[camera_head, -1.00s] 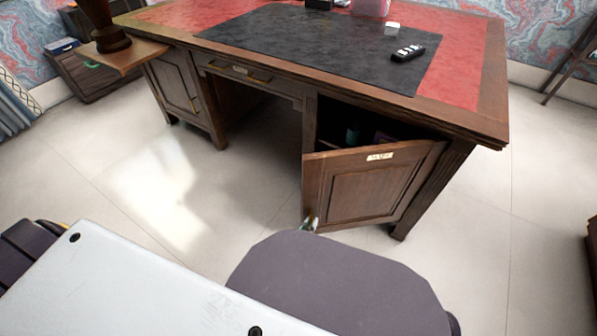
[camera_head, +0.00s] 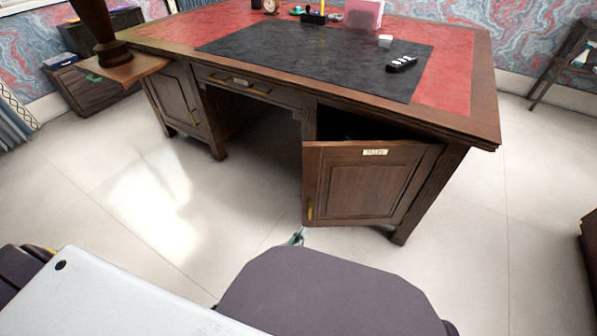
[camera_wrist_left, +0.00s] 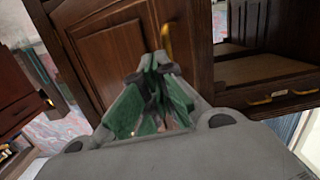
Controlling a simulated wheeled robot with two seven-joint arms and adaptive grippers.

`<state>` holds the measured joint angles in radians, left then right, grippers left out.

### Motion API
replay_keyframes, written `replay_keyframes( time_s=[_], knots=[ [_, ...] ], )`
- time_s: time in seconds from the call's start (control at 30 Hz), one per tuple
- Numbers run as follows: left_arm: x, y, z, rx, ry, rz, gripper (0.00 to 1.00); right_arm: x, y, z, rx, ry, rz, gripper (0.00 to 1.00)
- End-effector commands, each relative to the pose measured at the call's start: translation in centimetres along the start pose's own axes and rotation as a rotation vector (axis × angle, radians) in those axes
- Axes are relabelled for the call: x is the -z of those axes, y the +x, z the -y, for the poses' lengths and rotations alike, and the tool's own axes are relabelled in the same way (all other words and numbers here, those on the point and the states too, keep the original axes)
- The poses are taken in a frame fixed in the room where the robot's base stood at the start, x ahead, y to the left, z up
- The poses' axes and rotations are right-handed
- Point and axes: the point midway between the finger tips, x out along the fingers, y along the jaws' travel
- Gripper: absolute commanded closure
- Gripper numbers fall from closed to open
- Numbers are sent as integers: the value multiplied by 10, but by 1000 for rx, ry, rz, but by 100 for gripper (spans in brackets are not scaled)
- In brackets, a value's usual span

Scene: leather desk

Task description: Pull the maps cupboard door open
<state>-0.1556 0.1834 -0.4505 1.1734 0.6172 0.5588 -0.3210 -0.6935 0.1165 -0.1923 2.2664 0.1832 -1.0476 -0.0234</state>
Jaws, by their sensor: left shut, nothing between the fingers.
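The maps cupboard door (camera_head: 365,190) is on the desk's right pedestal, with a pale label (camera_head: 375,152) near its top edge. It stands ajar, its left edge swung out and a dark gap showing above it. Its brass handle (camera_head: 310,208) is low near the left edge. My left gripper (camera_head: 297,237) is just below and left of the handle in the head view, partly hidden by my arm. In the wrist view its green fingers (camera_wrist_left: 152,66) are shut and empty, close to the brass handle (camera_wrist_left: 166,42); whether they touch it I cannot tell. My right gripper is not in view.
The desk (camera_head: 490,105) has a red leather top with a black mat (camera_head: 310,50), a remote (camera_head: 401,64) and small items. The tiled floor (camera_head: 110,180) in front is clear.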

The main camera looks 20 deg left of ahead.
Motion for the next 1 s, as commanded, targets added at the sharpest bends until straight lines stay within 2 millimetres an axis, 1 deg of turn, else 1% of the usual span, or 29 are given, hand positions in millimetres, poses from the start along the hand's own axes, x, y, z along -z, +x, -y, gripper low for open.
replay_keyframes(
  time_s=[0.83, 1.0],
  knots=[
    [-5, 8, 10, 11, -57, 63, 100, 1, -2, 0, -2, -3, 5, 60],
    [-7, 12, 16, 15, -92, 101, 100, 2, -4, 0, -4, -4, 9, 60]
  ],
)
